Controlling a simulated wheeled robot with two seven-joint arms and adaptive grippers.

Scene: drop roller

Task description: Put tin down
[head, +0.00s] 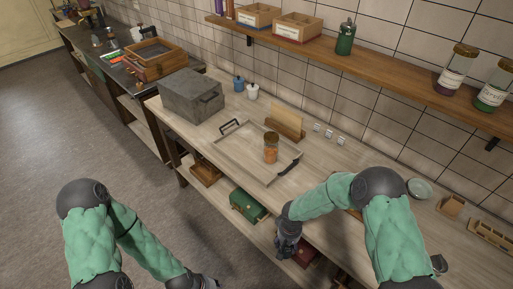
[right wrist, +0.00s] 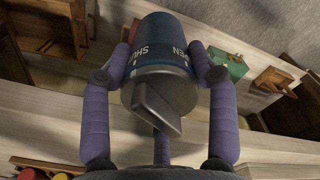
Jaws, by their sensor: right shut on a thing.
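A dark blue tin (right wrist: 160,45) with pale lettering and a grey angular cap fills the middle of the right wrist view. My right gripper (right wrist: 165,75) is shut on it, with purple padded fingers on both sides and one below. In the head view my right gripper (head: 288,240) hangs at the front edge of the workbench (head: 215,145), and the tin is hard to make out there. My left gripper (head: 205,284) is at the bottom edge of the head view, mostly cut off, apart from any object I can see.
A tray (head: 235,149) with black handles holds an orange-filled jar (head: 271,150). A grey metal box (head: 190,97) stands behind it. A green box (head: 247,206) is on the lower shelf. A wall shelf (head: 370,62) carries jars and a green canister (head: 346,38).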

